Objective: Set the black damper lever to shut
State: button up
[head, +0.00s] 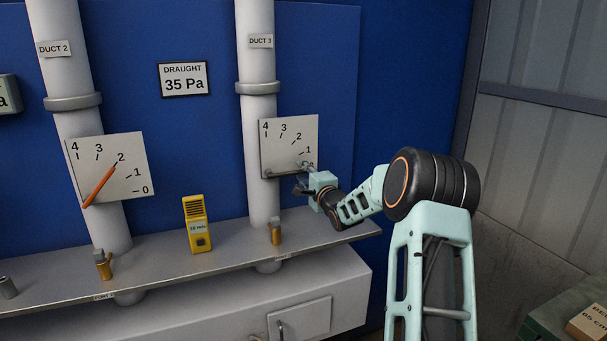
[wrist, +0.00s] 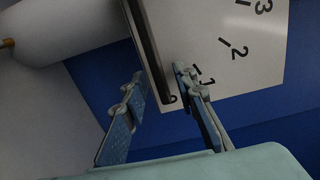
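The black damper lever (wrist: 152,48) is on the white scale plate (head: 288,139) of duct 3. It lies along the plate's lower edge, its free end at about the 0 mark; it shows in the head view as a dark bar (head: 282,174). My gripper (head: 303,177) is at the plate's lower right corner and hides part of the lever's end there. In the wrist view my gripper (wrist: 159,78) is open, with the lever's end between its two fingers. A gap shows on the left finger's side; the right finger is close to the lever, contact unclear.
Duct 2 has its own plate with an orange lever (head: 100,186) pointing at about 2. A yellow meter (head: 197,224) and brass valves (head: 275,232) stand on the shelf (head: 230,252) below. A draught sign (head: 184,79) reads 35 Pa.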

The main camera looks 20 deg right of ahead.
jog(key=shift+s, duration=0.1)
jog(key=s, duration=1.2)
jog(key=shift+d, duration=0.2)
